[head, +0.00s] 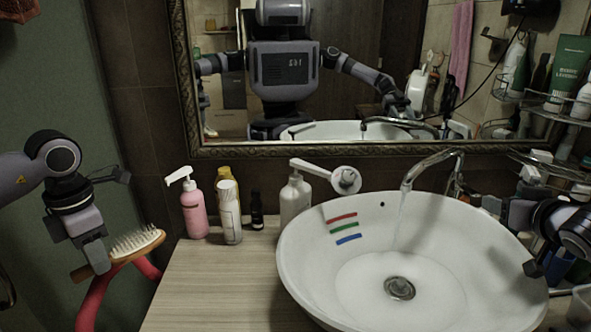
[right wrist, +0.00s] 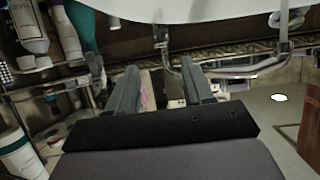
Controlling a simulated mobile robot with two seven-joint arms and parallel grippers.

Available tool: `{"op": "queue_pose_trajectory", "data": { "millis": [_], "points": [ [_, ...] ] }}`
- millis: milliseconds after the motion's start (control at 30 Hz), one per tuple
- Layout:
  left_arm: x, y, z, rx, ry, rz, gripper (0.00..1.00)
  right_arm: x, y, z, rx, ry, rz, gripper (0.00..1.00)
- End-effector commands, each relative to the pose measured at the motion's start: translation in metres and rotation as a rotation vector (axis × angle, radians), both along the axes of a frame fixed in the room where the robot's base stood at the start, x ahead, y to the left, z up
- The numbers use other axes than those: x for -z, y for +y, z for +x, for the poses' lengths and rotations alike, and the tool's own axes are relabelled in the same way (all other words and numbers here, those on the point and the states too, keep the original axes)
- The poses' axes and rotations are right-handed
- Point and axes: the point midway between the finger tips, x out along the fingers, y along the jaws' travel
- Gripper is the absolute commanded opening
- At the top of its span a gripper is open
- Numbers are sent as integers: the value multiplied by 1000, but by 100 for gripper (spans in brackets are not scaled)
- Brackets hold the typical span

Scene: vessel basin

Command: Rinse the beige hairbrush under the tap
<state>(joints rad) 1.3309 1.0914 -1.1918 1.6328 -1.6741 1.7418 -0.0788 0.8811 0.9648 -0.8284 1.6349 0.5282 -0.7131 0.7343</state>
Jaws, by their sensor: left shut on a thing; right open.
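The beige hairbrush (head: 137,243) is at the left in the head view, with pale bristles facing up. My left gripper (head: 98,258) is shut on its handle end and holds it left of the counter, well away from the basin. The tap (head: 432,163) arches over the back of the white basin (head: 300,268), and a thin stream of water (head: 401,218) falls from it. My right gripper (head: 537,266) is at the basin's right rim. In the right wrist view it (right wrist: 160,82) is open with nothing between its fingers.
A pink pump bottle (head: 194,212), a white bottle (head: 229,214) and a white pump dispenser (head: 295,203) stand left of the basin. A red curved object (head: 97,300) is below the brush. The counter's front left (head: 215,285) is clear. A wire shelf (head: 540,100) holds toiletries at right.

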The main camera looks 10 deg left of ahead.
Motion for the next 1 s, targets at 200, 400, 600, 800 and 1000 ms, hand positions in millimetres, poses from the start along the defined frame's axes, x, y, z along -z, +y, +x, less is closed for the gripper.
{"op": "queue_pose_trajectory", "data": {
  "millis": [200,400,600,800,1000],
  "points": [
    [0,0,0,0,-1,-1,0,11,2,27,1,1,2,51],
    [5,0,0,0,0,0,0,21,3,49,0,-1,2,51],
    [14,0,0,0,0,0,0,31,4,69,0,-1,-1,51],
    [24,0,0,0,-1,-1,0,37,4,85,-1,0,1,51],
    [27,0,0,0,-1,-1,0,38,5,92,-2,-1,0,51]
  ]
}}
